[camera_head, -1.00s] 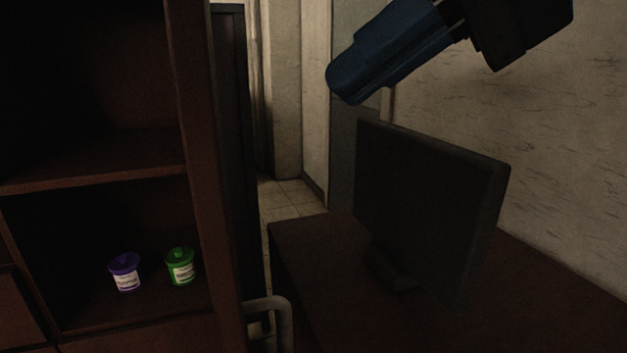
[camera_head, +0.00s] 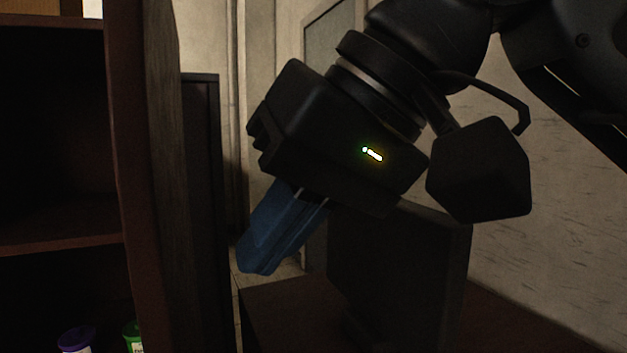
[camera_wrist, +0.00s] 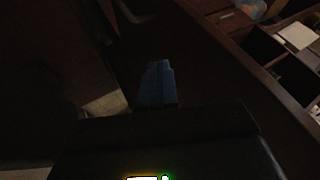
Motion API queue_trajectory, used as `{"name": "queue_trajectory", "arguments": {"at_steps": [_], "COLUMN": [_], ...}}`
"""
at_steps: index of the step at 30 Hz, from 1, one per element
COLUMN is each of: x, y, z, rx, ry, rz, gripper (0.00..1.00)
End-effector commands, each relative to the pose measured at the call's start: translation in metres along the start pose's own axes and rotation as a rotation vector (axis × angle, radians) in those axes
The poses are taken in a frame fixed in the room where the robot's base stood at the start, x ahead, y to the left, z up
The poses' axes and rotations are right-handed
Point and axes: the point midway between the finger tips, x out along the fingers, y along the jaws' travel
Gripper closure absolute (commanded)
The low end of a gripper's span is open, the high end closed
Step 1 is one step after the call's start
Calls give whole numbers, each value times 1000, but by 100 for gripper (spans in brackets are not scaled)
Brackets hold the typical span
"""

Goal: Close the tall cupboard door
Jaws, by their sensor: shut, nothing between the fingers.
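The tall cupboard (camera_head: 60,232) is dark brown and open at the left in the head view, with its shelves showing. A tall brown upright panel (camera_head: 165,200) stands at its right side, seen nearly edge-on. It looks like the swung-out door, but I cannot tell it surely from the cupboard's side. My gripper (camera_head: 257,262) has blue fingers, shut and empty, pointing down and left, to the right of this panel with a visible gap in the picture. The fingers also show in the wrist view (camera_wrist: 157,85), touching nothing that I can make out.
A dark monitor (camera_head: 400,275) stands on a brown desk (camera_head: 275,310) behind and below my gripper. A purple-lidded tub (camera_head: 76,340) and a green tub (camera_head: 133,337) sit in the cupboard. A dark narrow panel (camera_head: 205,200) stands behind the upright. The wrist view is very dark.

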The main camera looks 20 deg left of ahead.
Motion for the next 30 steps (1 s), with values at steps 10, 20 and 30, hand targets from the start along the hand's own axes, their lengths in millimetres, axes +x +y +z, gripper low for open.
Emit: {"name": "queue_trajectory", "arguments": {"at_steps": [10, 20, 30], "x": [16, 17, 21], "y": [-34, -36, -47], "z": [0, 0, 1], "rx": [0, 1, 40], "ry": [0, 0, 22], "rz": [1, 0, 20], "gripper": [100, 100, 100]}}
